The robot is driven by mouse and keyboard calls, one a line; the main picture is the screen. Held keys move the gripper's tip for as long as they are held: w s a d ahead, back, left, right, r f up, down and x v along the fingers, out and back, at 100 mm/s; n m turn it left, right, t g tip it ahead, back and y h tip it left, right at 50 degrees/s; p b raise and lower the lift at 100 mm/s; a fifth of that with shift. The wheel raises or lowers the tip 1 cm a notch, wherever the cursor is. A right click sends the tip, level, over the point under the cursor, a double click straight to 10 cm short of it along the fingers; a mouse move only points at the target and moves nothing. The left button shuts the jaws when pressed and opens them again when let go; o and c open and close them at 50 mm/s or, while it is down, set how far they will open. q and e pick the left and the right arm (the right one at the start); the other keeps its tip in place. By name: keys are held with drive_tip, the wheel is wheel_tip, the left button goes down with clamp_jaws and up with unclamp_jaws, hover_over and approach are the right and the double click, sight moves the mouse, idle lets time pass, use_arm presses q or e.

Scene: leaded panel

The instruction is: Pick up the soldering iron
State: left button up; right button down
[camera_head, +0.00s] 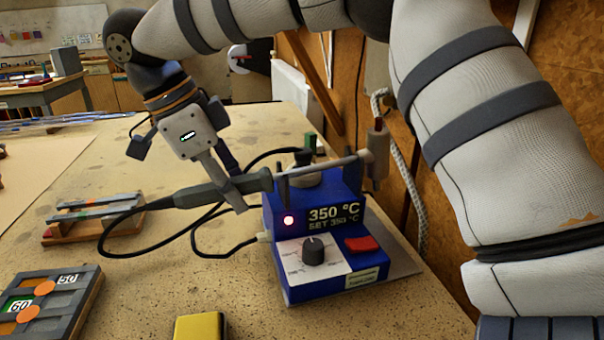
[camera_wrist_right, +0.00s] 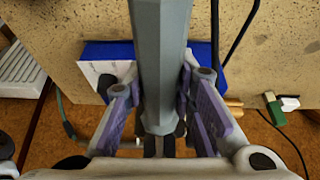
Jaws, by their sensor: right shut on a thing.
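The soldering iron (camera_head: 222,189) has a grey-green handle and a thin metal shaft reaching right. It lies nearly level above the blue soldering station (camera_head: 340,213), whose display reads 350 °C. My right gripper (camera_head: 238,192) is shut on the handle from above. In the right wrist view, the grey handle (camera_wrist_right: 160,50) runs between the purple pads of my right gripper (camera_wrist_right: 160,112). My left gripper is not in view.
A black cord loops left from the handle over the bench (camera_head: 150,270). A small wooden rack (camera_head: 65,232), a grey tray with number tags (camera_head: 88,285) and a yellow block (camera_head: 199,327) are nearby. A wooden wall (camera_head: 450,200) bounds the right side.

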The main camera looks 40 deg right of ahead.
sight(235, 177)
wheel_tip(235, 177, up, 4)
drive_tip(key=shift+f, duration=0.25)
drive_tip(key=s+a+r, duration=0.8)
drive_tip(key=a+r, duration=0.1)
drive_tip(key=a, duration=0.2)
drive_tip(key=shift+a+r, duration=0.2)
drive_tip(key=shift+r, duration=0.1)
idle(0.9)
